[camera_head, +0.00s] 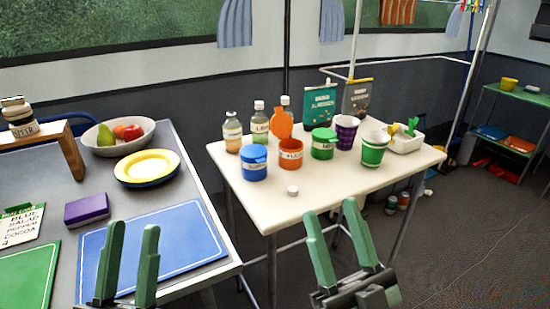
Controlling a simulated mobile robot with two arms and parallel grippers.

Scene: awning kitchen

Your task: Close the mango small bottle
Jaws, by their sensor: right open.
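Several small bottles stand at the back left of the cream table. The left one (232,133) has a pale label with a yellow-orange band and shows no white cap. The middle one (260,124) has a white cap. A third white-capped bottle (285,101) is mostly hidden. I cannot read which is mango. A small white cap (292,190) lies loose near the table's front edge. My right gripper (330,208) is open and empty, in front of the table. My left gripper (131,226) is open and empty by the blue mat.
On the cream table (340,183), blue (253,163), orange (291,156) and green (324,145) jars stand before the bottles; the orange lid is raised. Two striped cups (374,150) and a white tray (405,142) are right. The grey table (195,182) holds a blue mat (155,245).

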